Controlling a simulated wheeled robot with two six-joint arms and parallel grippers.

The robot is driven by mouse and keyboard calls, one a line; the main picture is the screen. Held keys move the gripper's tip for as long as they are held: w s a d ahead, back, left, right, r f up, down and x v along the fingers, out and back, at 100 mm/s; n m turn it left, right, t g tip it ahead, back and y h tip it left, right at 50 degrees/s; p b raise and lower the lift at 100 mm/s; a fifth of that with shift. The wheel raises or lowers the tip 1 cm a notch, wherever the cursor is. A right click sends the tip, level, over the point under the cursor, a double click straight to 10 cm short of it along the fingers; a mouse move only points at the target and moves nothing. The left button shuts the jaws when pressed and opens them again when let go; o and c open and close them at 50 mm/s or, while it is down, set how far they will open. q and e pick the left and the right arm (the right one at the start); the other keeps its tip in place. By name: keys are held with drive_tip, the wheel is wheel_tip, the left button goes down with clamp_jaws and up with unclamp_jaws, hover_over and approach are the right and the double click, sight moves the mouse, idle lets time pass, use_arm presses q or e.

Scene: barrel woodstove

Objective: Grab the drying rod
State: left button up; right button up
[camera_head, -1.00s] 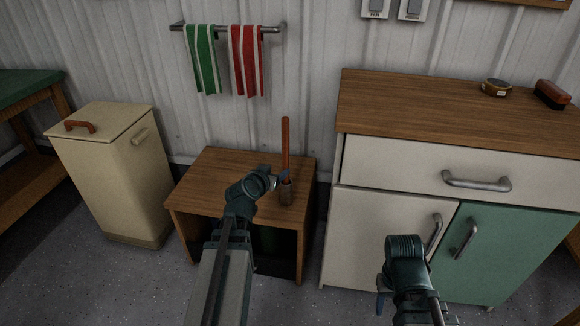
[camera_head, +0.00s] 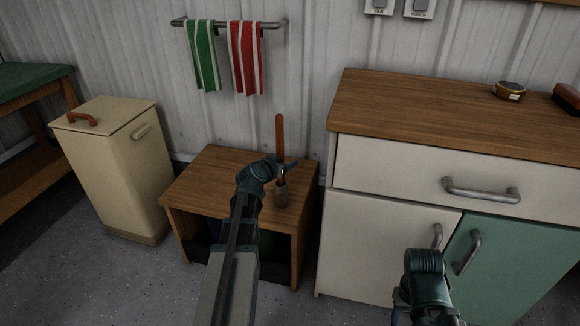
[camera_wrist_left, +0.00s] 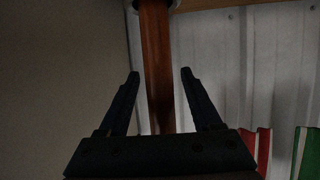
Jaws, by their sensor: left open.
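An orange-brown rod (camera_head: 280,135), which I take to be the drying rod, stands upright in a small grey holder (camera_head: 281,197) on a low wooden table (camera_head: 205,178). My left gripper (camera_head: 287,168) is at the lower part of the rod, just above the holder. In the left wrist view the rod (camera_wrist_left: 159,80) runs between the two spread fingers of my left gripper (camera_wrist_left: 160,73), with a gap on each side. My right gripper (camera_head: 398,300) is low in front of the cabinet, away from the rod, and mostly hidden by its own wrist.
A metal rail (camera_head: 262,25) with a green towel (camera_head: 202,55) and a red towel (camera_head: 245,57) is on the wall behind. A cream bin (camera_head: 115,170) stands left of the table. A wood-topped cabinet (camera_head: 400,110) stands close on the right.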

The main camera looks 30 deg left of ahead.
use_arm(q)
clamp_jaws()
idle(0.3)
drive_tip(key=shift+r, duration=0.1)
idle(0.4)
